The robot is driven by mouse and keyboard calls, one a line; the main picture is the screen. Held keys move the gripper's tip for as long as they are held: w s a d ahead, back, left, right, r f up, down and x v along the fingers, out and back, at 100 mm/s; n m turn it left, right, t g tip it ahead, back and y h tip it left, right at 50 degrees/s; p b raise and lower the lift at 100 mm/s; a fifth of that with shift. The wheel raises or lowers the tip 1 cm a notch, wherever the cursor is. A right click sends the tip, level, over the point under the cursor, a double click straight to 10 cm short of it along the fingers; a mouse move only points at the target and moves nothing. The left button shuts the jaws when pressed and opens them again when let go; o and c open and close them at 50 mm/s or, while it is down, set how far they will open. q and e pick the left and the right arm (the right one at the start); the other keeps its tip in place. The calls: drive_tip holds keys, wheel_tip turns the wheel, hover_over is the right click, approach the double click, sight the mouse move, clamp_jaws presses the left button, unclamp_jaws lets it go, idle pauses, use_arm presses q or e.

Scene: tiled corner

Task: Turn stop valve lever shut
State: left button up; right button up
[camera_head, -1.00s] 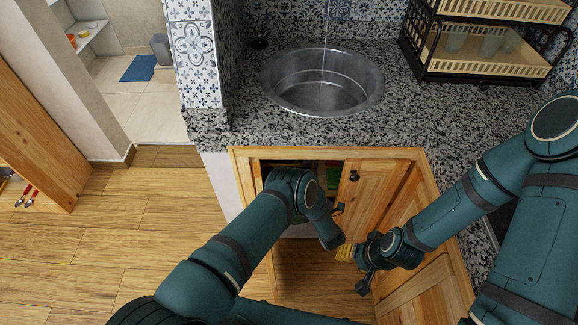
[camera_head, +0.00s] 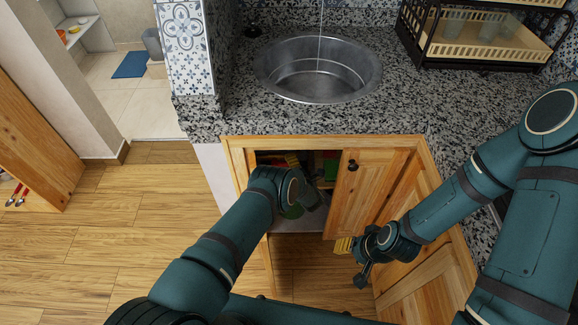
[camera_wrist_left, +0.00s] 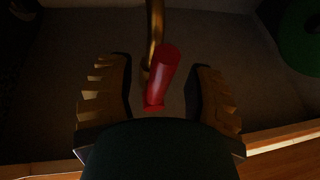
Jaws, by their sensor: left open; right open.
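In the left wrist view a red lever (camera_wrist_left: 163,75) joins a brass-coloured pipe (camera_wrist_left: 155,25) and lies between the two spread fingers of my left gripper (camera_wrist_left: 160,98). The fingers stand apart from it on both sides. In the head view my left arm reaches into the open cabinet (camera_head: 232,165) under the sink, and its wrist hides the fingers and the lever. My right gripper (camera_head: 352,255) is open and empty, in front of the wooden cabinet door (camera_head: 345,200) at lower right.
A metal sink (camera_head: 318,70) with running water is set in the speckled counter (camera_head: 410,115). A black dish rack (camera_head: 480,40) stands at the back right. Several coloured items, one of them green (camera_head: 292,211), sit inside the cabinet. The wooden floor (camera_head: 120,215) at left is clear.

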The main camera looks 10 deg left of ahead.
use_arm(q)
drive_tip(key=shift+w+a, duration=0.1)
drive_tip(key=shift+w, duration=0.1)
clamp_jaws()
drive_tip(key=shift+r, duration=0.1)
